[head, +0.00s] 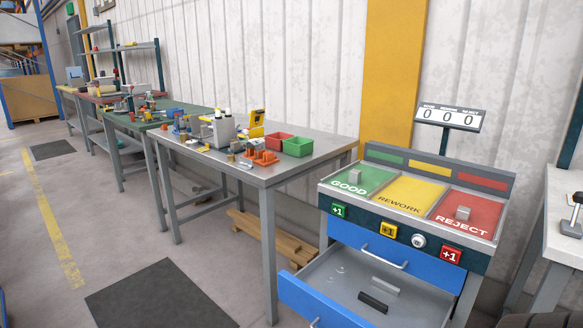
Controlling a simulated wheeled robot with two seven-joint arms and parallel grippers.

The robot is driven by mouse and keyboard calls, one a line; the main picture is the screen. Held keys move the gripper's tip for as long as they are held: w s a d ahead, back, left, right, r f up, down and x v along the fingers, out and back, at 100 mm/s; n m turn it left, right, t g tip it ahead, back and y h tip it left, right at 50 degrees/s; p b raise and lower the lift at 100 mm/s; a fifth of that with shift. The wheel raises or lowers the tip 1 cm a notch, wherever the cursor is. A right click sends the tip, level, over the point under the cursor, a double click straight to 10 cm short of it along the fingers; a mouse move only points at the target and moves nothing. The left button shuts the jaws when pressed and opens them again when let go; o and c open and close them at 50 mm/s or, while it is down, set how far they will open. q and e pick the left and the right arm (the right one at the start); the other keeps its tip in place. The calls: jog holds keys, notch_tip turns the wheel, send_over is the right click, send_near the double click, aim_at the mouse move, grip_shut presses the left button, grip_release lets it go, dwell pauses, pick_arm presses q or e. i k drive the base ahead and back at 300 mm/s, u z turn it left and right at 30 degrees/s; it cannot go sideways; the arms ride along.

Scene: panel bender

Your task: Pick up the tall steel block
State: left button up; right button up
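A small upright grey steel block (355,177) stands on the green GOOD field of the sorting station. A second small grey block (463,213) stands on the red REJECT field. In the open blue drawer below, a light grey bar (385,286) and a dark bar (373,302) lie flat. I cannot tell for sure which of the standing blocks is the tall one. Neither of my grippers is in view.
The open drawer (318,303) juts out in front of the station. A yellow REWORK field (408,195) lies empty between the two blocks. A counter display (449,118) stands behind. A cluttered workbench (318,163) is to the left; a dark floor mat (158,298) lies before it.

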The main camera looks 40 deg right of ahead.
aim_at(355, 175)
jog(key=i, duration=1.9)
jog(key=z, duration=0.6)
